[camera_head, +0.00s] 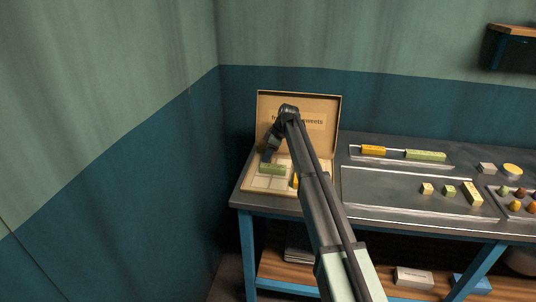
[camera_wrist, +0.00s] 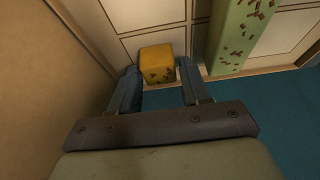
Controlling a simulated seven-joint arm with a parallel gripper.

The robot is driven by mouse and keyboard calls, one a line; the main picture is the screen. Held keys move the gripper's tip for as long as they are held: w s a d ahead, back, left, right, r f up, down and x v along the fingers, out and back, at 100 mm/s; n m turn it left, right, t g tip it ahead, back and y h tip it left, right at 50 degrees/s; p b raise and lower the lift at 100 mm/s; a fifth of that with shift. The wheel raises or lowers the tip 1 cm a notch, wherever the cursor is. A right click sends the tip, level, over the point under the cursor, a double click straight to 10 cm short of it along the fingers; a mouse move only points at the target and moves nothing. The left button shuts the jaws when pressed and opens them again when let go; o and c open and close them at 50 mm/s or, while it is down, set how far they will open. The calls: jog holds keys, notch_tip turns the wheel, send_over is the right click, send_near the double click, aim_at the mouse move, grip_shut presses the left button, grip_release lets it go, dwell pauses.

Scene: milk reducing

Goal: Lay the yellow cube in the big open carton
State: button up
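The yellow cube (camera_wrist: 158,63) has dark brown specks and sits on the pale, divided floor of the big open carton. The carton (camera_head: 299,99) stands at the left end of the table with its lid raised at the back. My gripper (camera_head: 267,155) reaches down into its back left part. In the wrist view its fingers (camera_wrist: 160,72) stand apart on either side of the cube, with a thin gap visible at the right finger. In the head view my gripper hides the cube.
A speckled green bar (camera_head: 272,169) lies in the carton beside the cube. A yellow piece (camera_head: 295,181) is partly hidden by my arm. To the right, a rail tray holds an orange bar (camera_head: 373,150) and a green bar (camera_head: 425,155). Several small blocks (camera_head: 448,190) lie in front.

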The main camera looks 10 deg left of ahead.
jog(key=shift+o, duration=1.2)
jog(key=shift+r, duration=0.1)
jog(key=v, duration=1.2)
jog(key=shift+r, duration=0.1)
